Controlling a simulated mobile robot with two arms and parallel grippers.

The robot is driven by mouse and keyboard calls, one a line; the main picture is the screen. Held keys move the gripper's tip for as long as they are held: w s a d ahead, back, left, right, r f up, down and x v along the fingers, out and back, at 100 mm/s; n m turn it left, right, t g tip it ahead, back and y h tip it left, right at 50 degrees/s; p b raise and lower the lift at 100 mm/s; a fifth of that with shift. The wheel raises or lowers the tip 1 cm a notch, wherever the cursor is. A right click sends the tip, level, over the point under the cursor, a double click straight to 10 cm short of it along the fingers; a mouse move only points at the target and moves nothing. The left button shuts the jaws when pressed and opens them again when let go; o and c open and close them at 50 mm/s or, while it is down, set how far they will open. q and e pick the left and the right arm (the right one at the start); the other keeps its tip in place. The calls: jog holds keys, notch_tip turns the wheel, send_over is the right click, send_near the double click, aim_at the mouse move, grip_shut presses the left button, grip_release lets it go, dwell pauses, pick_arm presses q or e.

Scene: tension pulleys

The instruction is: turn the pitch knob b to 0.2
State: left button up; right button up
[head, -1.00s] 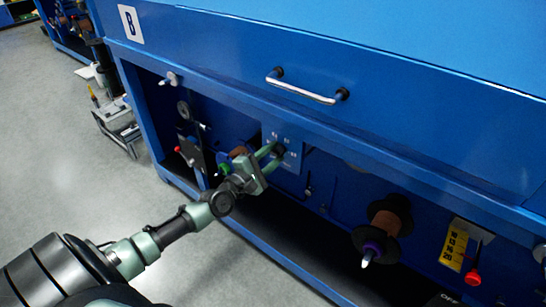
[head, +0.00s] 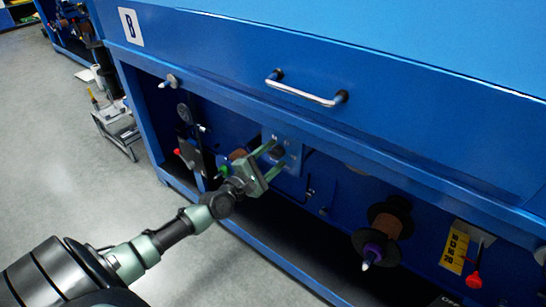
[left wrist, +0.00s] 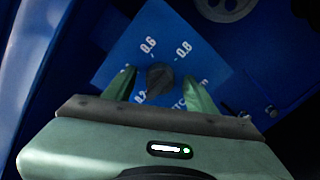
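The dark pitch knob (left wrist: 160,78) sits on a blue dial plate (left wrist: 205,62) with white marks in the left wrist view. The 0.6, 0.8 and 0.2 marks show; my left finger in the picture covers part of another mark. I cannot tell surely which mark the knob points to. In the head view the knob (head: 278,152) is small, on the panel under the drawer. My left gripper (left wrist: 158,86) is open, its green fingers on either side of the knob with gaps showing. It also shows in the head view (head: 273,157). My right gripper is not in view.
A metal drawer handle (head: 306,88) sticks out above the dial. A dark spool (head: 389,220) and a yellow scale with a red-tipped lever (head: 474,278) are to the right. A red-knobbed lever is to the left. Grey floor lies in front.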

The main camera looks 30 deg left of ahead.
pick_arm(q)
jog(key=s, duration=0.7)
jog(key=shift+s+a, duration=0.3)
jog(key=shift+s, duration=0.1)
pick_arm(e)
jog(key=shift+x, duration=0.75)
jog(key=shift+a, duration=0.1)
